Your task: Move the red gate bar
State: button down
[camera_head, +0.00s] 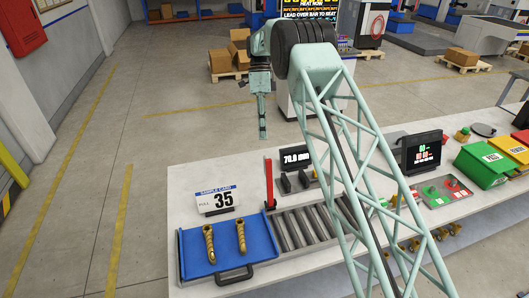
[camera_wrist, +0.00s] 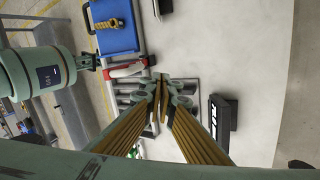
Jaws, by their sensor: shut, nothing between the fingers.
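The red gate bar (camera_head: 269,183) stands upright in the head view, at the left end of the grey roller track (camera_head: 297,228), just behind the blue tray. It also shows in the wrist view (camera_wrist: 127,70), where its near end lies close to my fingertips. My gripper (camera_head: 262,136) hangs pointing down above and behind the bar, apart from it in the head view. In the wrist view my gripper (camera_wrist: 159,78) has its fingers together with nothing between them.
A blue tray (camera_head: 258,268) holds two brass fittings (camera_head: 240,236).

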jog(key=s+f+p, duration=0.1)
jog(key=s+f, duration=0.3)
jog(key=s, duration=0.2)
jog(key=shift+s+d+f, duration=0.2)
jog(key=shift+d+f, duration=0.05)
jog(key=shift+d, duration=0.2)
dwell(0.5)
jog(key=shift+s+r, duration=0.2)
jog(key=shift+s, duration=0.15)
